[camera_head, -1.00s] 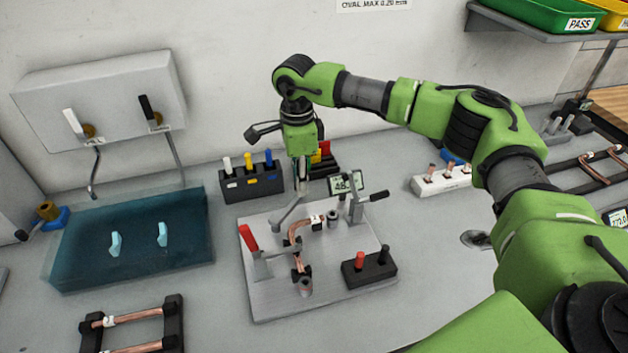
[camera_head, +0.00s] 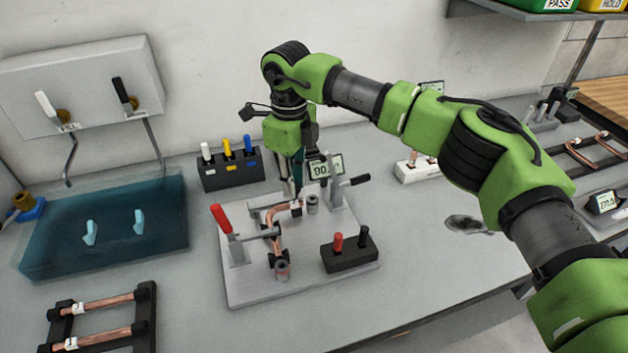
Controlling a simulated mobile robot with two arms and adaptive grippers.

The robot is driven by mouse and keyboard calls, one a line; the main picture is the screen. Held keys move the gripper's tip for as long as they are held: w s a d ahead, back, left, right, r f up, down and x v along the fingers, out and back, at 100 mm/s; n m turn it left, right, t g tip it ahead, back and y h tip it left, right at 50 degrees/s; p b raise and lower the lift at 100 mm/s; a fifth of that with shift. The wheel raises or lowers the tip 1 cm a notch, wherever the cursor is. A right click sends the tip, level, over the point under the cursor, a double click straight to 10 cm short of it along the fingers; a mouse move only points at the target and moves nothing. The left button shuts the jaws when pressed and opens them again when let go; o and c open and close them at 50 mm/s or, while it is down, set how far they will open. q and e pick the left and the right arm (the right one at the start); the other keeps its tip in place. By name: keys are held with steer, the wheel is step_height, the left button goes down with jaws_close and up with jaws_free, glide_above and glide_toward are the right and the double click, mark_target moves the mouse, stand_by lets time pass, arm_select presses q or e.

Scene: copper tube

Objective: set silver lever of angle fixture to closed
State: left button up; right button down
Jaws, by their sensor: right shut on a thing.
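The angle fixture (camera_head: 245,285) is a pale metal plate on the bench, in the middle of the head view. A bent copper tube (camera_head: 276,230) lies on it. The silver lever (camera_head: 262,208) shows as a grey bar lying nearly level across the back of the plate. My right gripper (camera_head: 295,194) points down over the back of the plate and is shut on the lever's right end; the fingertips are small and partly hidden. A small display (camera_head: 322,168) behind it reads about 90. My left gripper is not in view.
On the plate stand a red-handled clamp (camera_head: 222,220), a black-handled clamp (camera_head: 354,181) and a black block (camera_head: 350,257) with red and black pegs. A pen-like holder block (camera_head: 231,175) stands behind left. A teal tray (camera_head: 105,250) lies left.

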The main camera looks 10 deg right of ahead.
steer(key=shift+s+r, duration=0.1)
steer(key=shift+s, duration=0.05)
stand_by(0.4)
steer(key=c, duration=1.8)
jaws_free()
step_height(320, 180, up, 12)
